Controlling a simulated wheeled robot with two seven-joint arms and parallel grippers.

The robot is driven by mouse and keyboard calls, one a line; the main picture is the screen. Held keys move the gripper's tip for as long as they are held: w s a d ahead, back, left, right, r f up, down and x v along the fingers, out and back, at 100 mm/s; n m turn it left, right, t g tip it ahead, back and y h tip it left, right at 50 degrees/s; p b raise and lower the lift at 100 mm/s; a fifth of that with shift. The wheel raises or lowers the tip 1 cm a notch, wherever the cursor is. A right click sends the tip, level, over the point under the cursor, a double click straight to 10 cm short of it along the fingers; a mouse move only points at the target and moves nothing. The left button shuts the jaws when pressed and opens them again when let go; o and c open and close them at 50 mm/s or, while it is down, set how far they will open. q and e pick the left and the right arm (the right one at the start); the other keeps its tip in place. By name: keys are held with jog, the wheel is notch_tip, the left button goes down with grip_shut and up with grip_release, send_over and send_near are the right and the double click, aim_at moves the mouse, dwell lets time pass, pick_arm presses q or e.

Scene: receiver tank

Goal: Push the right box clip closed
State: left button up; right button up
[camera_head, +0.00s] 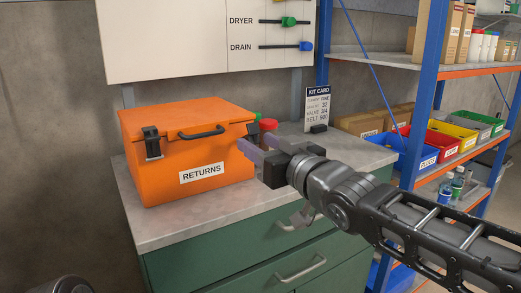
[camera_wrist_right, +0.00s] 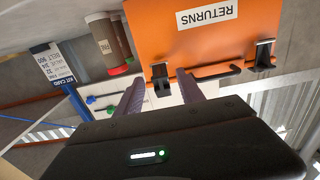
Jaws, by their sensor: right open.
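An orange box (camera_head: 215,160) with a RETURNS label and a shut lid stands on the counter. It shows upside down in the wrist view (camera_wrist_right: 215,50). The right clip (camera_wrist_right: 161,80) is dark and sits at the lid seam; in the head view my gripper partly hides it. I cannot tell how far it is folded in. The left clip (camera_head: 152,143) is at the other front end. My right gripper (camera_head: 253,141) is open and empty, its two purple-grey fingers pointing at the right clip. In the wrist view the clip appears between the fingertips; contact is unclear. My left gripper is out of view.
A black handle (camera_head: 203,132) is on the box between the clips. Bottles with red and green caps (camera_head: 268,124) and a kit card (camera_head: 318,108) stand behind my gripper. Shelves with coloured bins (camera_head: 430,145) are at right. The counter front (camera_head: 170,220) is clear.

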grip_shut()
dwell(0.4)
